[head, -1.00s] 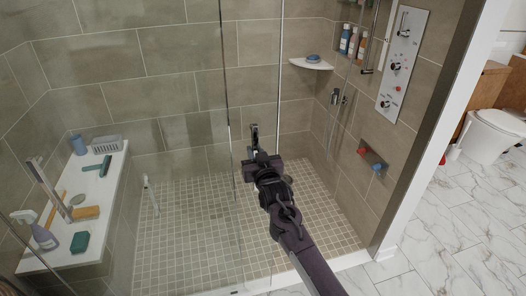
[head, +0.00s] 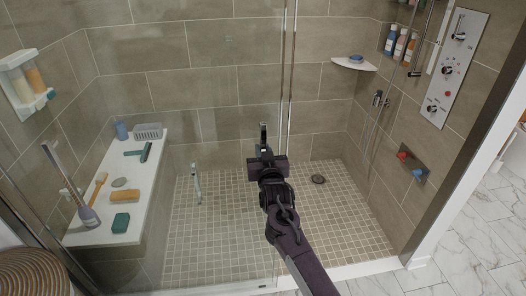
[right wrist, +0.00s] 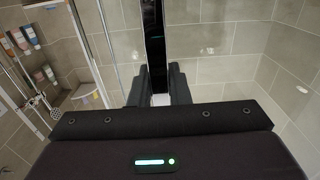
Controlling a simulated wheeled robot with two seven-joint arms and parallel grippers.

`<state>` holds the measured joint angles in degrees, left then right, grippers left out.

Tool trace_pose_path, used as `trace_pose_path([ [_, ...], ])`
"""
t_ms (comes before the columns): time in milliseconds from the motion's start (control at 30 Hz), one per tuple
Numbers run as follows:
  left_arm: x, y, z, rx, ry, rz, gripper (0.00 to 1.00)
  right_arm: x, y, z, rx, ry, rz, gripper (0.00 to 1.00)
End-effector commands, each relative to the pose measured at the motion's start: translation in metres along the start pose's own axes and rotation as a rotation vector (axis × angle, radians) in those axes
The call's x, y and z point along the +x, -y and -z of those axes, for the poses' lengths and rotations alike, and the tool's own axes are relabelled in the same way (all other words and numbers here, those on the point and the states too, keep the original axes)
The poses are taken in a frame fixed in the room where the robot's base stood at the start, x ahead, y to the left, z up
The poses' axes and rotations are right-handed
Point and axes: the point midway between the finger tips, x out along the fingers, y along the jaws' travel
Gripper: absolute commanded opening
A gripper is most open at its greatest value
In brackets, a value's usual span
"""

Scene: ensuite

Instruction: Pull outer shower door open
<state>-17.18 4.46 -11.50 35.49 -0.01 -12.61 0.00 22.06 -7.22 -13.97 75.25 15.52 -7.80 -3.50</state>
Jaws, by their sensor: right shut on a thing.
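The outer shower door is a clear glass panel; its upright edge (head: 291,70) stands right of my gripper in the head view. A dark upright handle (head: 263,133) is on the glass, and in the right wrist view it is a black bar (right wrist: 153,45) rising between the fingers. My right gripper (head: 265,155) is shut on this handle; its fingers (right wrist: 158,88) also show in the right wrist view. Two glass edges stand close together, and to their right the shower is uncovered by glass. My left gripper is not in view.
A white bench (head: 140,205) with toiletries stands behind the glass at left. A corner shelf (head: 354,64) and a control panel (head: 452,68) are at right. A round woven thing (head: 32,275) is at lower left. The marble floor (head: 470,240) at right is clear.

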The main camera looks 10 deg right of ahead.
Motion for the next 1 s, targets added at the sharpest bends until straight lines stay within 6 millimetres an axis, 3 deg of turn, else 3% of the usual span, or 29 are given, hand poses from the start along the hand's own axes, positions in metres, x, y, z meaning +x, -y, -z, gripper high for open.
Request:
trace_pose_path([
  [67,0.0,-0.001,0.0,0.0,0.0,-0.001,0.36,0.001,-0.006,0.002,-0.001,-0.005,-0.012,0.0],
  [100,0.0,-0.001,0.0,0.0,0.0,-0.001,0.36,0.001,-0.006,0.002,-0.001,-0.005,-0.012,0.19],
  [267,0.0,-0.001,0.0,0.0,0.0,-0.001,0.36,0.001,-0.005,0.002,-0.001,-0.004,-0.01,0.38],
  [633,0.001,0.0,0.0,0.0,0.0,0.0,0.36,-0.005,-0.003,-0.001,0.0,-0.002,-0.006,0.38],
  [1000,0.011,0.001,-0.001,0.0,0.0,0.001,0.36,-0.058,-0.004,-0.002,0.001,-0.001,-0.008,0.38],
])
